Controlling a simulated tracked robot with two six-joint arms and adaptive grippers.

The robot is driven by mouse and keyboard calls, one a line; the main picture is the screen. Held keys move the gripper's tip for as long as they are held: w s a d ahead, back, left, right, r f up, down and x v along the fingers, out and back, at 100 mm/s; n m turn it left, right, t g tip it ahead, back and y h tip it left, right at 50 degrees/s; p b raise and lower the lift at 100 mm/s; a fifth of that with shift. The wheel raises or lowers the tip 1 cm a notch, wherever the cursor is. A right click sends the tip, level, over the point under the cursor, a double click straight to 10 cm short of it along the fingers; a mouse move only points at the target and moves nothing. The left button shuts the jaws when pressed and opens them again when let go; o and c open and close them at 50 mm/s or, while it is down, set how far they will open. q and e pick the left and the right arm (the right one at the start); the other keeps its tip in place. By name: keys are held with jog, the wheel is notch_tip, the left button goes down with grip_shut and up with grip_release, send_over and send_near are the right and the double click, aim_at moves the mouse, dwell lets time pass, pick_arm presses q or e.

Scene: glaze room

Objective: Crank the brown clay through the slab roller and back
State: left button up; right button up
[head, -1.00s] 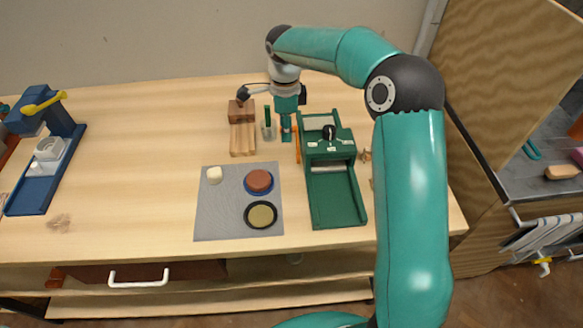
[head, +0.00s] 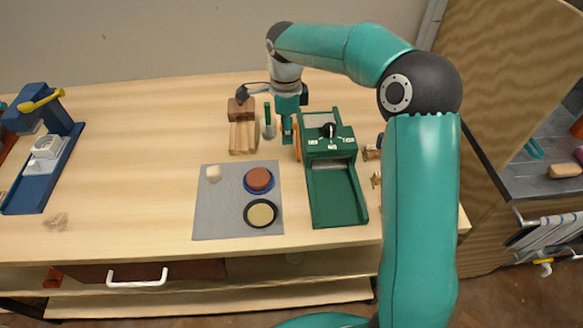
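The green slab roller (head: 340,190) stands on the right part of the table, its long bed reaching toward the front. A black knob (head: 329,130) sits on top of its housing. An orange crank part (head: 298,146) shows at its left side. My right gripper (head: 287,136) points down just left of the roller, close to the crank; whether its fingers touch it or are closed is too small to tell. A reddish-brown clay disc (head: 258,179) lies on a blue round plate on the grey mat. No clay shows on the front bed. My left gripper is out of view.
The grey mat (head: 210,225) also bears a cream lump (head: 213,173) and a tan disc (head: 261,213) in a black dish. A wooden block (head: 241,138) stands behind it. A blue press-like device (head: 35,180) is at the far left.

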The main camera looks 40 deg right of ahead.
jog(key=shift+s+a, duration=0.25)
jog(key=shift+s, duration=0.1)
jog(key=shift+r, duration=0.1)
jog(key=shift+s+a+r+b, duration=0.25)
jog(key=shift+s+a, duration=0.05)
jog(key=shift+s, duration=0.2)
jog(key=shift+s+a+r+b, duration=0.2)
jog(key=shift+s+a+b, duration=0.1)
jog(key=shift+s, duration=0.2)
jog(key=shift+s+a+b, duration=0.4)
jog(key=shift+s+b, duration=0.05)
jog(key=shift+s, duration=0.15)
jog(key=shift+s+a+b, duration=0.35)
jog(key=shift+s+b, duration=0.1)
jog(key=shift+s, duration=0.15)
jog(key=shift+s+f, duration=0.1)
